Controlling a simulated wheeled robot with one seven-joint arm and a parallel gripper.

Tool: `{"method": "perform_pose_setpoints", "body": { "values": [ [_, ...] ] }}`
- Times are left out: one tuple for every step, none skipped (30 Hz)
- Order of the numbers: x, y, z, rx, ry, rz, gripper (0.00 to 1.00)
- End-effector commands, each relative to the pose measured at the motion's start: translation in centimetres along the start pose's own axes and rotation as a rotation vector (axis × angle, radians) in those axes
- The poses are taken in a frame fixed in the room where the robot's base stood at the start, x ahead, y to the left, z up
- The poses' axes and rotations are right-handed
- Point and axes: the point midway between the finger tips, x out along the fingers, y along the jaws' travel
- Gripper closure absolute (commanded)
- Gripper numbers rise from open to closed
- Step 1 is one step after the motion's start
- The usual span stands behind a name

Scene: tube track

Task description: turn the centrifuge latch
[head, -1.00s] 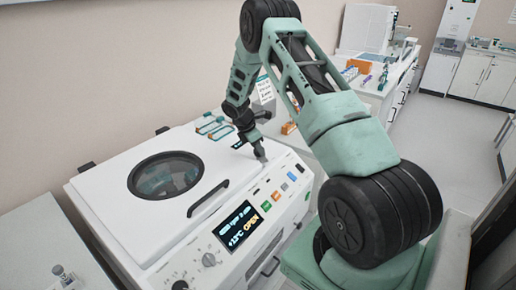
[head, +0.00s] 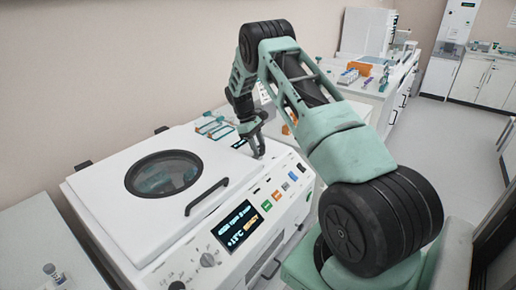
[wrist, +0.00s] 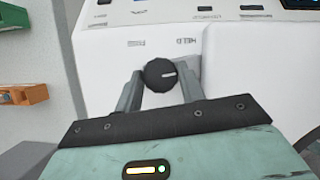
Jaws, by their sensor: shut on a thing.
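The white centrifuge (head: 105,192) fills the lower left of the head view. Its lid with a round dark window (head: 163,173) lies flat and looks closed. The latch is a round black knob (wrist: 160,75) with a white mark pointing right in the wrist view. My gripper (wrist: 160,84) has one grey finger on each side of the knob and is shut on it. In the head view my gripper (head: 257,149) reaches down at the centrifuge's back right top corner, where the knob is hidden.
A black lid handle (head: 207,197) stands up left of my gripper. Teal racks (head: 214,127) sit behind the centrifuge. An orange item (wrist: 24,95) lies left in the wrist view. A bench with boxes (head: 376,70) stands at the back, with open floor to the right.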

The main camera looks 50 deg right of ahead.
Motion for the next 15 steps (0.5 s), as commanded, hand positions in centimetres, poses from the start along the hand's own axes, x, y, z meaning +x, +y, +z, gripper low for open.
{"method": "perform_pose_setpoints", "body": {
  "values": [
    [-0.02,0.1,-0.08,0.027,0.002,-0.009,0.84],
    [-0.02,0.1,-0.09,0.044,0.002,-0.016,0.84],
    [-0.03,0.09,-0.1,0.064,0.003,-0.025,0.84],
    [-0.04,0.09,-0.09,0.077,0.003,-0.031,0.84],
    [-0.05,0.1,-0.08,0.091,0.002,-0.036,0.84],
    [-0.06,0.12,-0.08,0.106,0.002,-0.042,0.84],
    [-0.06,0.12,-0.09,0.116,0.003,-0.047,0.84],
    [-0.06,0.12,-0.09,0.126,0.003,-0.051,0.84],
    [-0.06,0.11,-0.08,0.138,0.003,-0.056,0.84],
    [-0.06,0.12,-0.07,0.145,0.003,-0.059,0.84],
    [-0.07,0.12,-0.05,0.15,0.002,-0.061,0.84],
    [-0.07,0.13,-0.04,0.157,0.002,-0.064,0.84],
    [-0.07,0.13,-0.03,0.162,0.002,-0.066,0.84],
    [-0.08,0.13,-0.03,0.165,0.002,-0.068,0.84],
    [-0.09,0.13,-0.02,0.17,0.002,-0.069,0.84]
  ]
}}
